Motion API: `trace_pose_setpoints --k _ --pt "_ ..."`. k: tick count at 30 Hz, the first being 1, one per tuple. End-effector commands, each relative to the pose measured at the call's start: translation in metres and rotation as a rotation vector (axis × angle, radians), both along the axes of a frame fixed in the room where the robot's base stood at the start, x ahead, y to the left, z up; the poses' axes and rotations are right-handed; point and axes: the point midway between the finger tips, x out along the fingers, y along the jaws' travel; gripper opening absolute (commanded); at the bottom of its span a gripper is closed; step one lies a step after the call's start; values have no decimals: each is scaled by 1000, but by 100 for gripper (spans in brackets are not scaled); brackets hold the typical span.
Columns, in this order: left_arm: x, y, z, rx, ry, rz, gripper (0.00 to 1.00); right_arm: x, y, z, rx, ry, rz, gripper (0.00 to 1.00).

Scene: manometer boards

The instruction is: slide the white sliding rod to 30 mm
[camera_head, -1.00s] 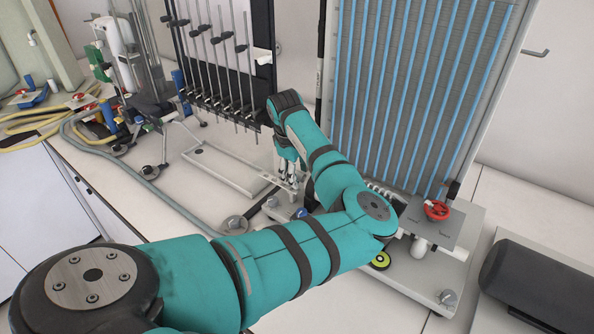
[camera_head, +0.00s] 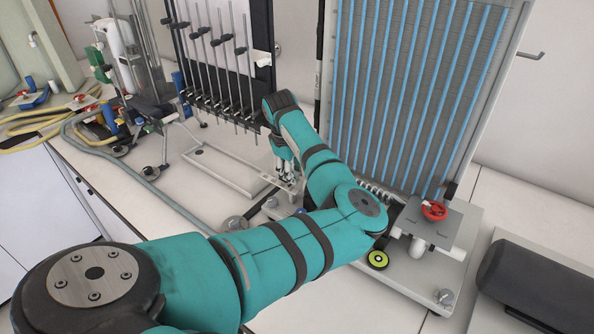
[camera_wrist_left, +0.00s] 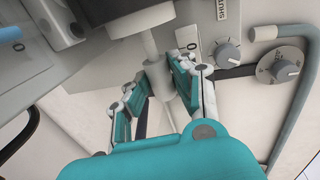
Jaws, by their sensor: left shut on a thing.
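My left gripper (camera_head: 287,176) reaches down in front of the gap between the two manometer boards in the head view. In the left wrist view its two fingers (camera_wrist_left: 160,76) are shut on a pale cylindrical piece (camera_wrist_left: 157,84), which I take to be the white sliding rod. A thinner neck joins this piece to a wider white cylinder (camera_wrist_left: 140,20) above it. The fingers and wrist hide much of the rod in the head view. I cannot read its position in mm. My right gripper is not in view.
A board with blue tubes (camera_head: 425,90) stands right of the gripper, with a red valve handle (camera_head: 434,210) at its base. A dark board with thin rods (camera_head: 222,60) stands left. The wrist view shows grey knobs (camera_wrist_left: 228,54) close to the right finger.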

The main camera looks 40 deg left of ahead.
Motion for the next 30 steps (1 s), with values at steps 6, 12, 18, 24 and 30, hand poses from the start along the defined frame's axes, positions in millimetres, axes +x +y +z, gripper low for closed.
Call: trace_pose_setpoints --k 6,12,18,24,30 --pt "-2 16 2 6 -2 0 0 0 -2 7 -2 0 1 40" --pt "-2 15 2 3 -2 0 31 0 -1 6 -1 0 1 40" --pt "-2 15 2 4 -2 1 47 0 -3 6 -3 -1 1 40" --pt "-2 15 3 4 -2 1 47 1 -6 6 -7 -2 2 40" --pt "-6 15 25 6 -2 1 47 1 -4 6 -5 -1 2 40"
